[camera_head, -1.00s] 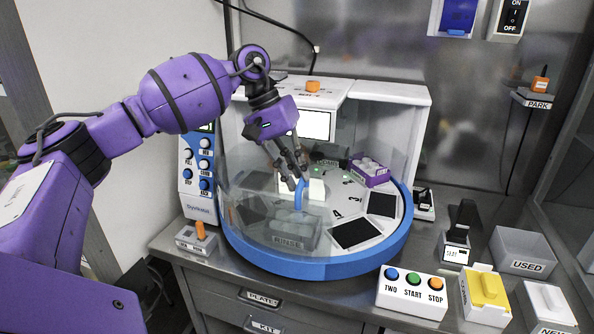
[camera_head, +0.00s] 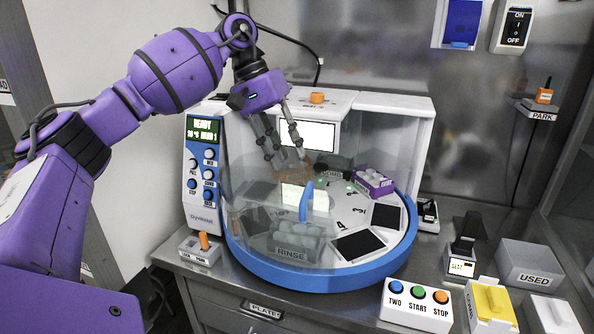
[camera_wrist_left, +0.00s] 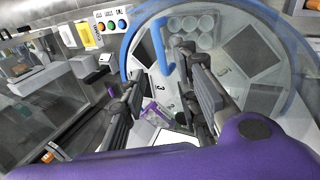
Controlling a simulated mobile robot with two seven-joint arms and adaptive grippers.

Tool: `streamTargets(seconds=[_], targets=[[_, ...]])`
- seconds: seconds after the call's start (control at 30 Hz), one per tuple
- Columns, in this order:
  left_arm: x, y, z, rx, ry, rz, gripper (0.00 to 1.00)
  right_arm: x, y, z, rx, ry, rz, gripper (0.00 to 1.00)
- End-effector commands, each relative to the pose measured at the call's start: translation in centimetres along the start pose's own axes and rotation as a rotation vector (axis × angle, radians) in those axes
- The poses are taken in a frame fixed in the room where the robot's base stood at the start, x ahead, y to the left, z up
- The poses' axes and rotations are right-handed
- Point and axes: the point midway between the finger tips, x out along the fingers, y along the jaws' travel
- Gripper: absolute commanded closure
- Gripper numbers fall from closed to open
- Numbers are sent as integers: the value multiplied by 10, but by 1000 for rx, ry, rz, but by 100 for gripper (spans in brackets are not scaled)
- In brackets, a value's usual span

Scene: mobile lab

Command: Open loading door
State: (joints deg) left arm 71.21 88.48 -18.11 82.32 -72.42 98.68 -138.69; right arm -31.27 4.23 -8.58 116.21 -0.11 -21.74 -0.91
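The loading door is the clear curved cover (camera_head: 262,225) at the front left of the round machine, with an upright blue handle (camera_head: 306,201). The handle also shows in the left wrist view (camera_wrist_left: 163,48), beyond and roughly between the fingers. My left gripper (camera_head: 287,163) is above and slightly behind the handle, apart from it. Its fingers are spread and empty. It also shows in the left wrist view (camera_wrist_left: 165,75). Whether the door is open or shut is hard to tell through the clear plastic. My right gripper is not in view.
Inside the machine are a purple rack (camera_head: 374,182), dark pads on the white turntable and a RINSE container (camera_head: 290,250). A button box (camera_head: 416,304), yellow-lidded box (camera_head: 490,303) and USED bin (camera_head: 533,265) stand at right. An orange-topped lever box (camera_head: 201,248) stands at left.

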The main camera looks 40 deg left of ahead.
Motion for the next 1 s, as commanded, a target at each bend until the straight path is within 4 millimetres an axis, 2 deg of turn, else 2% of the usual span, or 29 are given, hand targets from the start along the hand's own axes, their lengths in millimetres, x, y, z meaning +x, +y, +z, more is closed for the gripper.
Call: streamTargets(seconds=[0.1, 0.3, 1.0], targets=[[-20, 1, -1, 1, 2, 3, 71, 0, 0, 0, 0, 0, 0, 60], [-36, 0, 0, 1, -1, 1, 71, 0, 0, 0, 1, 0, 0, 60], [-37, 0, 0, 1, -1, 0, 71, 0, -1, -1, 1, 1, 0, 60]])
